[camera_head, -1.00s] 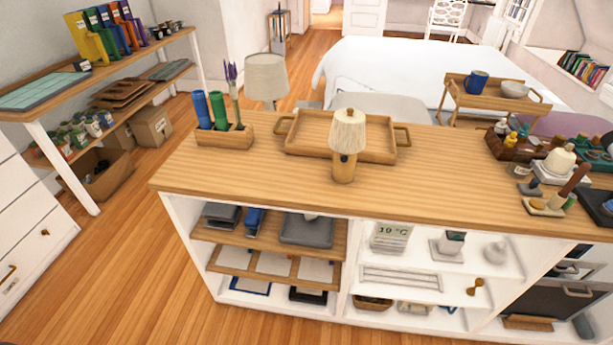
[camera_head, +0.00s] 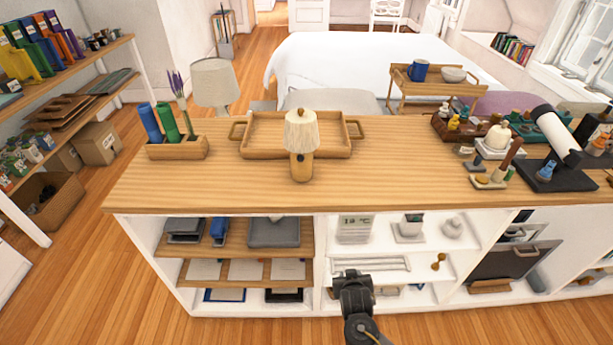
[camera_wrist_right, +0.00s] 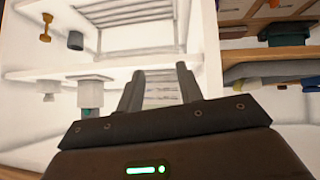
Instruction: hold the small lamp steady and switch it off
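The small lamp (camera_head: 301,145) stands upright on the wooden counter top (camera_head: 240,188), just in front of a wooden tray (camera_head: 340,143). It has a cream pleated shade and a light wooden base. I cannot tell whether it is lit. My right gripper (camera_head: 353,283) is low in front of the shelves under the counter, below the lamp and a little to its right. In the right wrist view its two fingers (camera_wrist_right: 160,88) are apart with nothing between them. The lamp is not in that view. My left gripper is not in view.
Left of the tray is a wooden holder (camera_head: 178,149) with blue and green tubes. A larger lamp (camera_head: 215,85) stands behind the counter. A white cylinder on a black stand (camera_head: 555,178) and small items fill the counter's right end. The counter is clear around the small lamp's front.

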